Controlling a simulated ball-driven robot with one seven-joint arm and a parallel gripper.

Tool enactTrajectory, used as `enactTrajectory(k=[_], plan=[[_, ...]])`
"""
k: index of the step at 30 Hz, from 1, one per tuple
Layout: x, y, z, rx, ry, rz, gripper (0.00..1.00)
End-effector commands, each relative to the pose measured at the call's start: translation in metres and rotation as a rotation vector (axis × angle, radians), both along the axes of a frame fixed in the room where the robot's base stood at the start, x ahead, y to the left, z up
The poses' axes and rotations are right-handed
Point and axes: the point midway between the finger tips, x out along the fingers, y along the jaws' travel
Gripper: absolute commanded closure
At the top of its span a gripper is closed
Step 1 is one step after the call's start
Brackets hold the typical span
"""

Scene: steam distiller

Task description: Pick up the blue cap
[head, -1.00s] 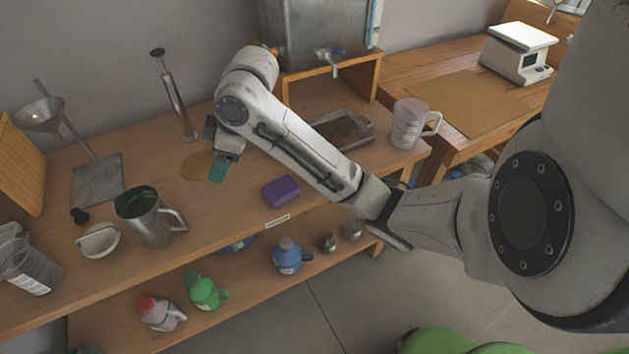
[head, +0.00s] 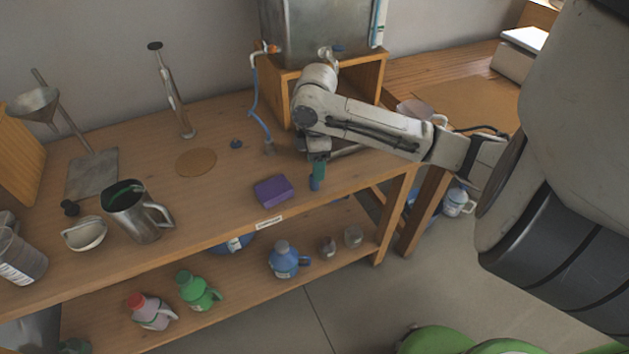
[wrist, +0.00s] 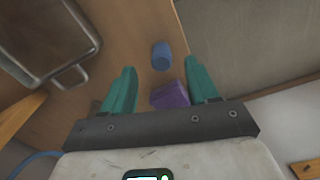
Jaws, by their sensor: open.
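The blue cap (head: 315,184) is a small blue cylinder on the wooden bench, near its front edge and right of a purple block (head: 273,191). My gripper (head: 319,166) is over it, with its teal fingers pointing down. In the wrist view, my open gripper (wrist: 160,70) has a finger on each side and nothing held. The blue cap (wrist: 161,55) shows there in line with the gap, slightly beyond the fingertips. The purple block (wrist: 169,95) appears between the fingers, lower in the picture. In the head view, the fingers partly hide the cap's top.
A small dark blue piece (head: 236,144) lies near a blue hose (head: 256,108). A metal jug (head: 138,212) stands left. The bench's front edge is close.

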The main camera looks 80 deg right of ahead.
Motion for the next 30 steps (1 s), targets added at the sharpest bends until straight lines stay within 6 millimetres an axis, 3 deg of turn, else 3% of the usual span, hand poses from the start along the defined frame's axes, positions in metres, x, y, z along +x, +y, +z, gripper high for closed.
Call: enactTrajectory(k=[5,13,23,30], plan=[[0.0,0.0,-0.012,0.0,0.001,0.0,0.41],[0.0,0.001,-0.049,0.0,0.0,-0.001,0.41],[0.0,0.001,-0.056,-0.001,0.0,0.0,0.41],[0.001,0.001,-0.056,0.0,-0.001,0.0,0.63]])
